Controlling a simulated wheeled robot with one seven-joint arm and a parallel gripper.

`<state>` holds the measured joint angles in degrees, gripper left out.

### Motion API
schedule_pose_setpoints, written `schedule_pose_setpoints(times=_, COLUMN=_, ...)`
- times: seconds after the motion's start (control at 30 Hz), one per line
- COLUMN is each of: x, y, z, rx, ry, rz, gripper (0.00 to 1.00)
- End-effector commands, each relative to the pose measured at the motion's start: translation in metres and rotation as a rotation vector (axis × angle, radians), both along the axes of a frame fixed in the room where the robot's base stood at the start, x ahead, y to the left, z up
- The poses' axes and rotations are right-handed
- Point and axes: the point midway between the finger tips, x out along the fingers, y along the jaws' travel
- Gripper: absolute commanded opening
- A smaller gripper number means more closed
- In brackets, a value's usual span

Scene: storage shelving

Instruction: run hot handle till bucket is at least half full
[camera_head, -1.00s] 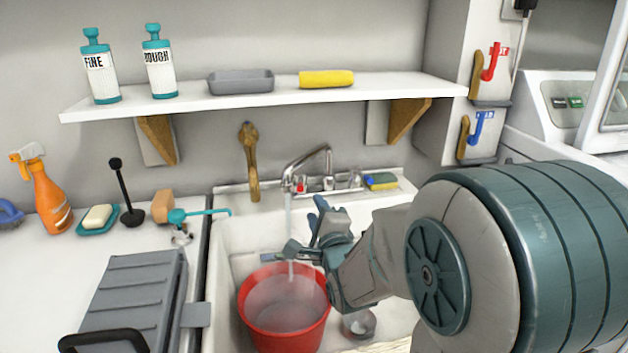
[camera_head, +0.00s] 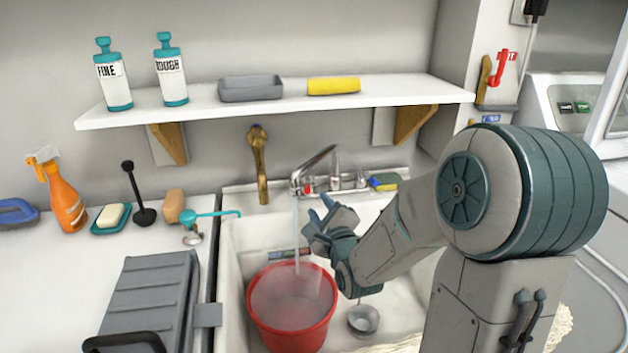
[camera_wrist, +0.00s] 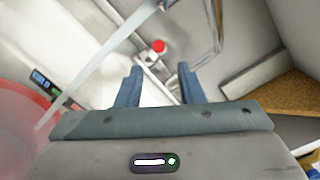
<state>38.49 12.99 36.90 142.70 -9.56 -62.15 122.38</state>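The hot handle, marked by a red spot (camera_head: 308,187), is at the left of the tap (camera_head: 322,160) on the back of the sink. The red spot (camera_wrist: 158,46) also shows in the wrist view, beyond and between my fingers. Water runs from the spout into the red bucket (camera_head: 290,340) in the sink. The bucket holds hazy, greyish water; its exact level is hard to tell. My gripper (camera_head: 318,212) is above and right of the bucket, below the tap and right of the stream. In the wrist view its fingers (camera_wrist: 160,82) are apart and empty.
A small metal cup-like piece (camera_head: 364,320) is in the sink right of the bucket. A sponge (camera_head: 384,182) lies right of the tap. A shelf (camera_head: 290,105) overhangs the sink.

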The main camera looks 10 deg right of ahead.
Motion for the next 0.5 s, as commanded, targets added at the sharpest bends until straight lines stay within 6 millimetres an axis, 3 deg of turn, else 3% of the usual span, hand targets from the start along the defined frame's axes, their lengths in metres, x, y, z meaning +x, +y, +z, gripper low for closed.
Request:
schedule_pose_setpoints(times=0.2, x=0.046, y=0.006, z=-0.003, rx=0.001, ry=-0.005, rz=0.002, gripper=0.34)
schedule_pose_setpoints(times=0.5, x=0.091, y=0.01, z=-0.002, rx=-0.001, ry=-0.003, rz=0.001, gripper=0.34)
